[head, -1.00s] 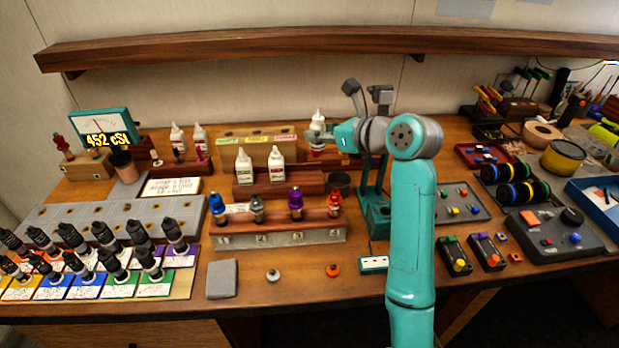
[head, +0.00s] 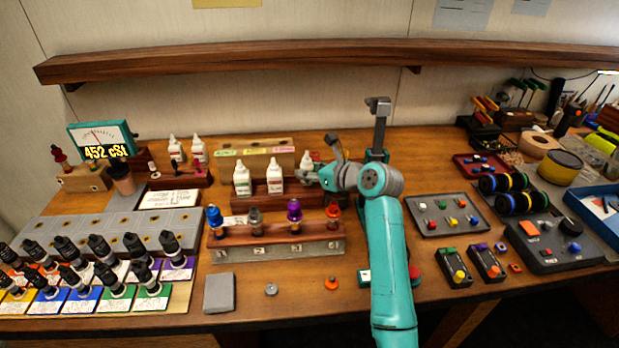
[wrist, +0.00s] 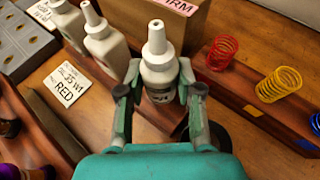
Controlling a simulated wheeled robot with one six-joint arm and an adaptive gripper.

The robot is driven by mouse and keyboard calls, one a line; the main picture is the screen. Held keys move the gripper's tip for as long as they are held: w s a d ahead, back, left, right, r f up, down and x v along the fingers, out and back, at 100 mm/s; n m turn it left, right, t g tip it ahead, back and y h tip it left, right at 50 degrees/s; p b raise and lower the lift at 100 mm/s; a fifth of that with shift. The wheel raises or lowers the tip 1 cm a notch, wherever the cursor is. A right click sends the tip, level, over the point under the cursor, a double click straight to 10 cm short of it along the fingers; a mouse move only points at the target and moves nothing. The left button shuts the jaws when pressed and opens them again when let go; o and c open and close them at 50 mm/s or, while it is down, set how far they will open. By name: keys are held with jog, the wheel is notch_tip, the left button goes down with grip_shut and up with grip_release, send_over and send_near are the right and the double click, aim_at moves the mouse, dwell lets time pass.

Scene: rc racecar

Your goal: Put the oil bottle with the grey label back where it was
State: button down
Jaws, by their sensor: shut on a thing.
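My gripper (wrist: 160,100) is shut on a white oil bottle (wrist: 158,66) with a pointed cap, held upright. A greyish label shows low on it, partly hidden by the fingers. In the head view the bottle (head: 306,161) shows above my gripper (head: 318,177), at the right end of the wooden bottle rack (head: 262,200). Two other white bottles stand in that rack, one with a green label (head: 242,180) and one with a red label (head: 275,177). In the wrist view the held bottle is over the rack's right end. I cannot tell whether its base touches the rack.
A card reading RED (wrist: 68,84) lies left of the held bottle. A wooden block with coloured tags (head: 255,153) stands behind the rack. Coil springs (wrist: 278,84) sit on a wooden holder to the right. A row of shock absorbers (head: 294,212) stands in front.

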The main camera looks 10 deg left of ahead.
jog(key=shift+f, duration=1.1)
jog(key=shift+f, duration=0.15)
jog(key=c, duration=0.8)
grip_release()
jog(key=shift+o, duration=0.2)
jog(key=shift+s+d+r, duration=0.15)
jog(key=shift+d+r, duration=0.05)
jog(key=shift+r, duration=0.05)
jog(key=v, duration=1.1)
jog(key=shift+s, duration=0.25)
